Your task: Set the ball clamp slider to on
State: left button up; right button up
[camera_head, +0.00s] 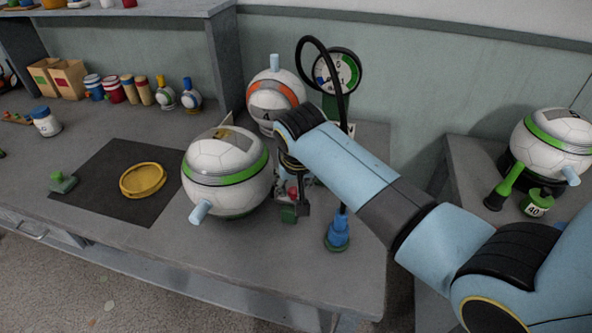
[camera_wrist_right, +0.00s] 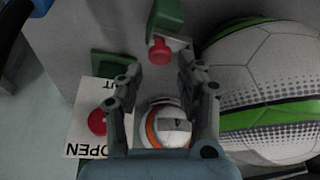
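A green block (camera_head: 289,213) with a red knob (camera_head: 292,193) stands on the bench, right of the big white and green ball (camera_head: 226,165). In the right wrist view a red knob (camera_wrist_right: 159,50) on a green block (camera_wrist_right: 168,16) lies just beyond and between my fingertips, apart from them. A second red knob (camera_wrist_right: 97,122) sits on a white label (camera_wrist_right: 84,145) reading "OPEN", left of my fingers. Which knob is the ball clamp slider I cannot tell. My right gripper (camera_wrist_right: 160,78) is open and empty, pointing down; in the head view it (camera_head: 294,186) is partly hidden. My left gripper is out of view.
The white and green ball (camera_wrist_right: 265,85) is close on the right of my fingers. An orange-striped ball (camera_head: 276,95) and a gauge (camera_head: 337,71) with a black hose stand behind. A blue nozzle (camera_head: 338,232) stands near the front edge. A yellow ring (camera_head: 143,180) lies on a dark mat.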

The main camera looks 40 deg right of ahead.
jog(key=v, duration=0.8)
jog(key=shift+r, duration=0.15)
jog(key=shift+s, duration=0.1)
